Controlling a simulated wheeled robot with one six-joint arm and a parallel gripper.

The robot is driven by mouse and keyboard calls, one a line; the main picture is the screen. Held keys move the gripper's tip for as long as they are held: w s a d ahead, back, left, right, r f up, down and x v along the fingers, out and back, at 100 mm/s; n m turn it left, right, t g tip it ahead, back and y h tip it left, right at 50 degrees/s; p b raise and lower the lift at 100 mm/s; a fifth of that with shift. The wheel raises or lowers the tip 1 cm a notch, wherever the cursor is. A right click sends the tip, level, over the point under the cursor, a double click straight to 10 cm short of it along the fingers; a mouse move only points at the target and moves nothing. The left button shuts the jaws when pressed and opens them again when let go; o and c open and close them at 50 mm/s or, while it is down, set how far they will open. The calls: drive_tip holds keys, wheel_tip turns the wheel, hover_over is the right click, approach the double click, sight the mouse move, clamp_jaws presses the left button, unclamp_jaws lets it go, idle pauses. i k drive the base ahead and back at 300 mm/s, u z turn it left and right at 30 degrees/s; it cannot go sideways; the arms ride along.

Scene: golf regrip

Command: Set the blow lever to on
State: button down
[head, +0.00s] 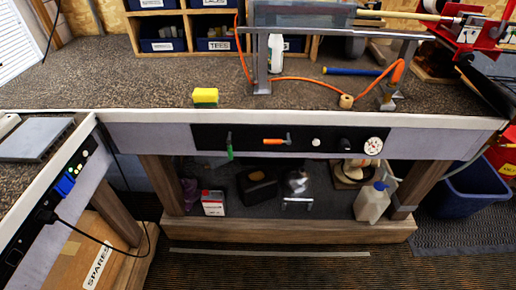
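A black control panel (259,141) runs along the front face of the workbench. Near its left end a green-handled lever (230,150) points straight down. To its right an orange-handled lever (275,141) lies level. No label is readable, so I cannot tell from lettering which is the blow lever or which position is on. A white button (316,142), a black knob (344,144) and a round white gauge (373,146) sit further right on the panel. My gripper is not recognisable in the head view.
A yellow sponge (205,96) and an orange hose (312,80) lie on the benchtop. A red clamp (466,36) stands at the back right. The space before the panel looks clear.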

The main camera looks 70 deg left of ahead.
sight(228, 140)
drive_tip(key=u, duration=0.85)
drive_tip(key=i, duration=0.4)
drive_tip(key=u, duration=1.45)
